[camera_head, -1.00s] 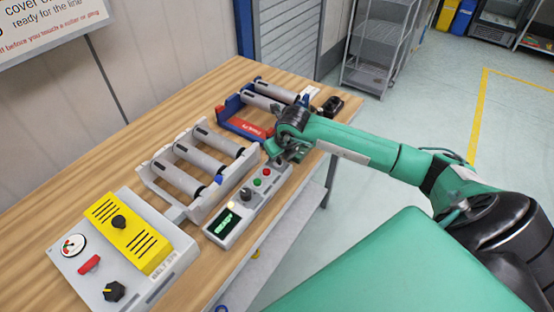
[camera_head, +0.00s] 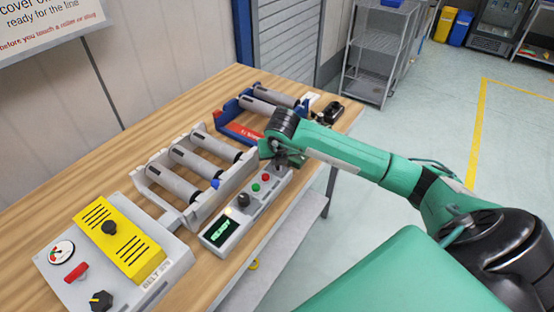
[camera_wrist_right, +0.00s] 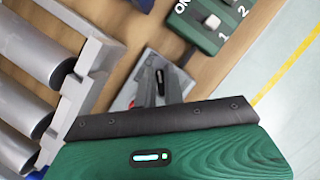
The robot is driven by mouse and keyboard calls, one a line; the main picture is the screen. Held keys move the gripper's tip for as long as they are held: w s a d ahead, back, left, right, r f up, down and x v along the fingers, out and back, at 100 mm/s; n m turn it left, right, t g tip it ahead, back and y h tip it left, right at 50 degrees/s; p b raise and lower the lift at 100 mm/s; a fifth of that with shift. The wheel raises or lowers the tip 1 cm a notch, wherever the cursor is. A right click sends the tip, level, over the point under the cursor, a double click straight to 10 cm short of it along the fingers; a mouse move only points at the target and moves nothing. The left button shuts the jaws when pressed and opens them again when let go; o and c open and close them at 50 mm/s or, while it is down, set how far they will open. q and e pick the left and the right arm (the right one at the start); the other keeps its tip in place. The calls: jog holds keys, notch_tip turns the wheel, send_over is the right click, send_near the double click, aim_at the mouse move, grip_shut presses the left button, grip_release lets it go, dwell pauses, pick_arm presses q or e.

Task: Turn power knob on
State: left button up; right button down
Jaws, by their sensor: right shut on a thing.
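A narrow grey control box (camera_head: 213,246) stands near the table's front edge. It has a green-lit display (camera_head: 221,229), a black knob (camera_head: 244,199), a red button (camera_head: 265,177) and a green button (camera_head: 255,188). My right gripper (camera_head: 287,160) is low over the far end of this box. In the right wrist view its fingers (camera_wrist_right: 158,92) are close together around a small dark knob-like part (camera_wrist_right: 159,78) on the grey box. The fingers hide most of that part, so its turn angle cannot be told. My left gripper is out of view.
A roller rack (camera_head: 200,215) stands left of the box, with a blue-framed roller unit (camera_head: 223,118) behind it. A yellow-topped grey panel (camera_head: 67,290) with knobs is at the front left. A dark green switch block (camera_wrist_right: 205,30) lies beyond the fingers.

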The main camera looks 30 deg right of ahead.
jog(key=c, duration=1.5)
grip_release()
jog(key=b+v, duration=0.2)
jog(key=v, duration=1.2)
jog(key=shift+b, duration=0.35)
jog(key=shift+f, duration=0.15)
